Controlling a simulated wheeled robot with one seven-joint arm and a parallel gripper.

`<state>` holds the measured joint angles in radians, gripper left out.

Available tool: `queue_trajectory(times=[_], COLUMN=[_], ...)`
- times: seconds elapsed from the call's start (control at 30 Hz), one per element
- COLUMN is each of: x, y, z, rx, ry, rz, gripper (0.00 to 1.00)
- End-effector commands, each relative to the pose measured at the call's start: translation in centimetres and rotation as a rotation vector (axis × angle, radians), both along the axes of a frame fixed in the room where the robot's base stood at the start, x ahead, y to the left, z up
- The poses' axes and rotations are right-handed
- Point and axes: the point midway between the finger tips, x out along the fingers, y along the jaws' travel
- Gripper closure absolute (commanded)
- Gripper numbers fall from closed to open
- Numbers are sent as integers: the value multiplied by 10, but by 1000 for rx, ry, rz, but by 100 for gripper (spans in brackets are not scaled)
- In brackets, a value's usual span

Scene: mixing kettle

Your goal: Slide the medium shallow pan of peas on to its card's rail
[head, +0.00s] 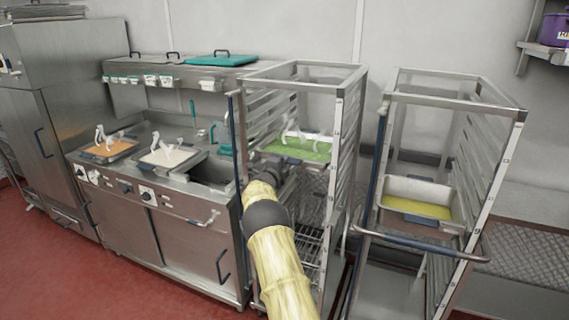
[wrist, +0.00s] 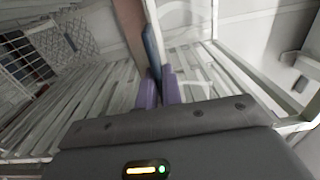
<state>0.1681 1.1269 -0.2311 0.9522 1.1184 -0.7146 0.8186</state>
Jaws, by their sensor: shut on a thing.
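The shallow pan of green peas (head: 296,148) is level inside the upper part of the middle rack (head: 345,150), with pale wisps above it. I cannot tell whether its edges rest on rails. My arm reaches into the rack from the front, and my gripper is just below and left of the pan's near edge. In the wrist view my gripper's purple fingertips (wrist: 159,90) are shut on a thin blue part (wrist: 152,48), seemingly the pan's handle. The pan shows there only edge-on (wrist: 132,22). I cannot make out any card on the rack.
A second rack (head: 490,165) at right holds a deeper pan of yellow food (head: 420,204). At left, a steel counter (head: 165,215) carries an orange-filled pan (head: 108,149) and a white-filled pan (head: 168,157). The middle rack's posts stand close on both sides of my arm.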

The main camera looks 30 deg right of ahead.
Motion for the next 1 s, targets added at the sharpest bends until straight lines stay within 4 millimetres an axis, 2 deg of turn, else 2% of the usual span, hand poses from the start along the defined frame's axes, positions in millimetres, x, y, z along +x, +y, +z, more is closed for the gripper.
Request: queue_trajectory(times=[0.03,0.8,0.83,0.93,1.0], x=[0,3,3,3,2], y=[-1,-4,-4,-4,-4], z=[5,3,3,2,1], rx=[-8,-9,-9,-7,-6], ry=[-8,-8,-8,-7,-6], rz=[-2,-2,-2,-2,-2], gripper=[100,100,89,69,67])
